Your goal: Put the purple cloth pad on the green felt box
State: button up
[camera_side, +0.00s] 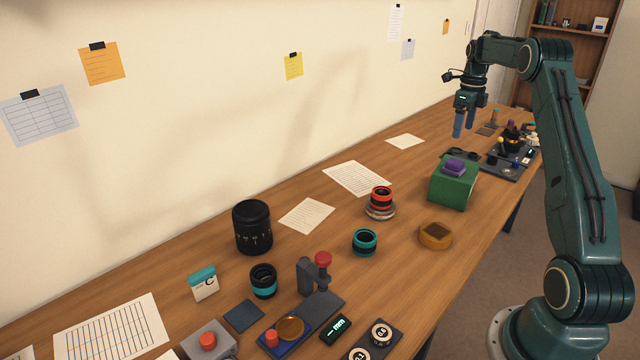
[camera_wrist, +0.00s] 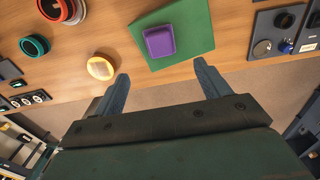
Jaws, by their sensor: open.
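The purple cloth pad (camera_side: 454,166) lies on top of the green felt box (camera_side: 452,190), at the right of the wooden table. In the wrist view the pad (camera_wrist: 159,41) rests flat on the green top (camera_wrist: 196,27), near its left edge. My gripper (camera_side: 463,124) hangs above and behind the box in the side view, its blue fingers pointing down. In the wrist view my gripper (camera_wrist: 164,82) is open and empty, with its fingers apart from both the pad and the box.
A yellow-brown round dish (camera_side: 435,236) stands in front of the box. A red-ringed lens part (camera_side: 381,199), a teal ring (camera_side: 364,242) and a black lens (camera_side: 252,227) stand to the left. Dark trays with small parts (camera_side: 490,163) lie behind the box.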

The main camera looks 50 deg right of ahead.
jog(key=shift+a+r, duration=0.1)
dwell(0.5)
jog(key=w+a+r+n+t, duration=0.1)
jog(key=a+r+n, duration=0.3)
jog(key=a, duration=0.3)
jog(key=w+a+r+n+h, duration=0.1)
jog(key=a+r+n, duration=0.3)
jog(key=a, duration=0.3)
jog(key=a+r+n+t, duration=0.1)
jog(key=a+r+n, duration=0.3)
jog(key=a, duration=0.3)
jog(key=s+a+r+n+t, duration=0.1)
jog(key=s+a+n, duration=0.2)
jog(key=a+n, duration=0.3)
jog(key=s+a+r+n, duration=0.2)
jog(key=s+a+n, duration=0.15)
jog(key=a, duration=0.45)
jog(key=s+a+f+n+t+y, duration=0.1)
jog(key=s+a+f+n+t, duration=0.1)
jog(key=s+a+f+n, duration=0.4)
jog(key=s+a+n, duration=0.5)
jog(key=s+n, duration=0.3)
jog(key=shift+a+f+t, duration=0.2)
jog(key=shift+a+t, duration=0.1)
jog(key=shift+a, duration=0.1)
